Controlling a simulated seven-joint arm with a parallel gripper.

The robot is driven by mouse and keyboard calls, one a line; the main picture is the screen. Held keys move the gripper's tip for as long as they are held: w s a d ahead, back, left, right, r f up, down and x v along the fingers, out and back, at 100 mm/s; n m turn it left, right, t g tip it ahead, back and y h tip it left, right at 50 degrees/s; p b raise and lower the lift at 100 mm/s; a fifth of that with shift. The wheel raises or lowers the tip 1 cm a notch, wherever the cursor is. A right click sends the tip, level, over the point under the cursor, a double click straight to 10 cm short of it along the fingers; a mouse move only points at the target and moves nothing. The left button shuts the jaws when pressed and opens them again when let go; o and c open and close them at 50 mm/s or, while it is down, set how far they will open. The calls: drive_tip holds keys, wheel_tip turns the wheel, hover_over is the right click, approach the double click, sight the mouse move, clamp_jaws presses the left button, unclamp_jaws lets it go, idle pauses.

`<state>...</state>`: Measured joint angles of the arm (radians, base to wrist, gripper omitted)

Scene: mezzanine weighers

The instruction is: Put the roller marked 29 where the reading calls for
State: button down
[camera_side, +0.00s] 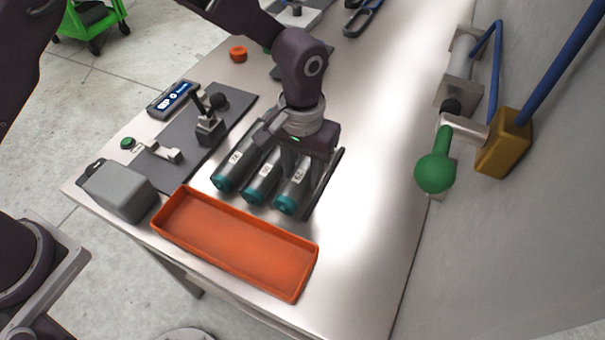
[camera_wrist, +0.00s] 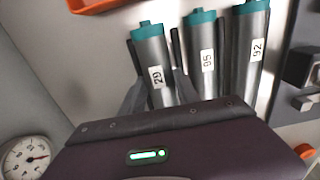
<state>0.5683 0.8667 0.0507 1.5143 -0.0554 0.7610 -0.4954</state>
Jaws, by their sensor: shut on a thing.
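The roller marked 29 (camera_wrist: 152,52) is a grey cylinder with a teal end cap, leftmost of three in the wrist view. In the side view it is the rightmost roller (camera_side: 292,190). My gripper (camera_wrist: 160,88) is shut on it, one finger on each side. My gripper also shows in the side view (camera_side: 297,160), over the rollers. A middle roller (camera_wrist: 201,50), its label seeming to read 95, and one marked 92 (camera_wrist: 250,45) lie beside it. A round dial (camera_wrist: 25,158) with a red needle pointing right is partly cut off; its value is too small to read.
An orange tray (camera_side: 237,284) stands empty in front of the rollers. A grey box (camera_side: 118,190), a dark mat (camera_side: 180,145) with a small fixture (camera_side: 209,130), and a blue-labelled box (camera_side: 174,98) are left. Pipes with a green knob (camera_side: 435,173) run along the right wall. The bench right of the gripper is clear.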

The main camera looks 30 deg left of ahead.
drive_tip(key=shift+f, duration=0.95)
drive_tip(key=shift+f, duration=0.15)
drive_tip(key=shift+s+a+f, duration=0.1)
drive_tip(key=shift+f, duration=0.4)
drive_tip(key=c, duration=0.9)
unclamp_jaws()
drive_tip(key=shift+f, duration=0.1)
drive_tip(key=shift+a, duration=0.25)
drive_tip(key=r, duration=1.3)
drive_tip(key=shift+d+r, duration=0.25)
